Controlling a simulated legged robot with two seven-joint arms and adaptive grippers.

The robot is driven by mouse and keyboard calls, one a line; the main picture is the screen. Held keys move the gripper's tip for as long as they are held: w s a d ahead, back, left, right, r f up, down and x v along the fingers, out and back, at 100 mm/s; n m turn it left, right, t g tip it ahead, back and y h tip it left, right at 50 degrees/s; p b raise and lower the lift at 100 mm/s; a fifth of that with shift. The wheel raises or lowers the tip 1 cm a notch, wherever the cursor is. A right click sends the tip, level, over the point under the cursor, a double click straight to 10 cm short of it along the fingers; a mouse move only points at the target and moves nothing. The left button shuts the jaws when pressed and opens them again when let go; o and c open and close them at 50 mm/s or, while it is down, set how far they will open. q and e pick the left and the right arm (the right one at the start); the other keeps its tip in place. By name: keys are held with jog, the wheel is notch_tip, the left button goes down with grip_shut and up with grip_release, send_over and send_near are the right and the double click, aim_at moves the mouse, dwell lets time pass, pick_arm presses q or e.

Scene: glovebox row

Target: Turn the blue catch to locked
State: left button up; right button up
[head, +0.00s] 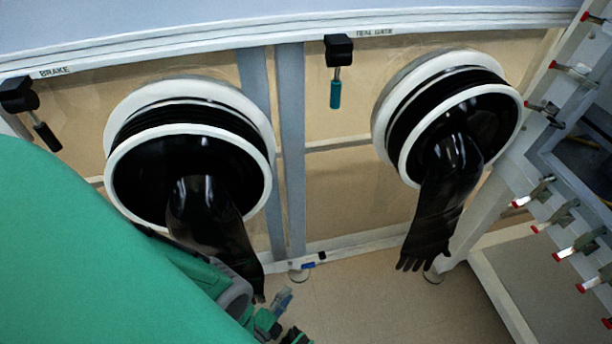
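A small blue catch (308,265) with a dark end sits on the pale lower rail of the glovebox front, between the two glove ports. It lies roughly along the rail; its locked or unlocked marking is too small to read. My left gripper (290,318) is at the bottom edge, below and slightly left of the catch and apart from it. Its two fingers look spread, with nothing between them, though the lower one is partly cut off by the frame. My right gripper is not in view.
Black gloves hang from the left port (190,150) and right port (450,120); the left glove is close to my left arm. A black-handled lever (45,135) and a teal-handled lever (335,93) hang above. A rack (560,170) with red-tipped pegs stands right.

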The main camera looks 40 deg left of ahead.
aim_at(305, 266)
pick_arm(q)
jog(key=w+b, duration=0.1)
jog(key=w, duration=0.2)
jog(key=w+a+f+b, duration=0.1)
jog(key=w, duration=0.3)
jog(key=w+f, duration=0.1)
jog(key=w, duration=0.2)
jog(key=shift+w+a+b, duration=0.25)
jog(key=shift+w+b, duration=0.1)
jog(key=shift+b, duration=0.05)
jog(key=shift+w+d+r, duration=0.2)
jog(key=shift+w+d, duration=0.05)
jog(key=shift+w, duration=0.1)
jog(key=shift+a+f, duration=0.1)
jog(key=shift+a, duration=0.05)
grip_shut()
jog(key=shift+a, duration=0.1)
